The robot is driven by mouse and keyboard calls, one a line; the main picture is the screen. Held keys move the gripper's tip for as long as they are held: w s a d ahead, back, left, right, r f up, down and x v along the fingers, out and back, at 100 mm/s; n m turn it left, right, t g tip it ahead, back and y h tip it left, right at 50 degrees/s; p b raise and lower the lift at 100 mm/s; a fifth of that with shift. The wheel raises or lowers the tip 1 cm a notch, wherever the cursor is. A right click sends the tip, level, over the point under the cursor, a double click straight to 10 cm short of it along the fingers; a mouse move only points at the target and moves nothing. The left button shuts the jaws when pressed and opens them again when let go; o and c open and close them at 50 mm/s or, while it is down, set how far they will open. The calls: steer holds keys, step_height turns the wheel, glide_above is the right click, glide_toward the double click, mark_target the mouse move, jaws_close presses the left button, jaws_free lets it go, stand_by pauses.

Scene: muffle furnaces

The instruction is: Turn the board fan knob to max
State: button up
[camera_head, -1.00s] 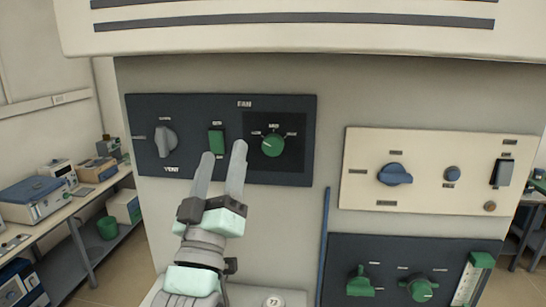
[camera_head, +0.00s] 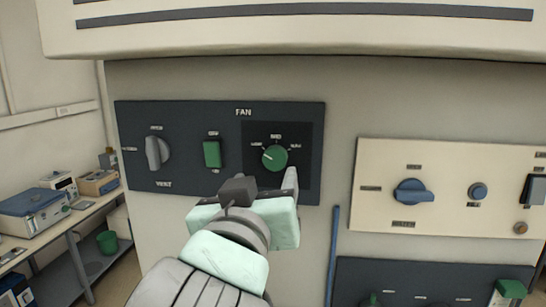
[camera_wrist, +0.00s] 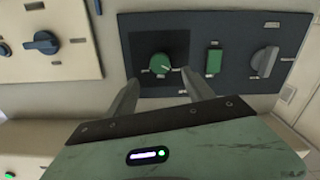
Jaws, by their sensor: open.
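The fan knob (camera_head: 275,157) is a round green dial on a black square of the dark FAN panel (camera_head: 180,113). Its pointer line is toward the upper left, by the left label. My gripper (camera_head: 270,184) is just below the knob in the head view, with one finger largely hidden behind its own body. In the wrist view, which is turned over, the open fingers (camera_wrist: 160,79) stand on either side of the knob (camera_wrist: 162,65). No contact with the knob can be made out.
A green rocker switch (camera_head: 212,154) and a grey vent knob (camera_head: 157,152) share the panel. A cream panel (camera_head: 450,161) with a blue knob (camera_head: 413,192) is to the right, above another dark panel (camera_head: 400,270). A bench is at left.

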mark_target(274, 161)
steer(key=w, duration=0.3)
steer(key=w+d+p, duration=0.1)
steer(key=w, duration=0.4)
steer(key=shift+w+d, duration=0.2)
steer(key=shift+w, duration=0.1)
steer(key=shift+c, duration=0.4)
jaws_close()
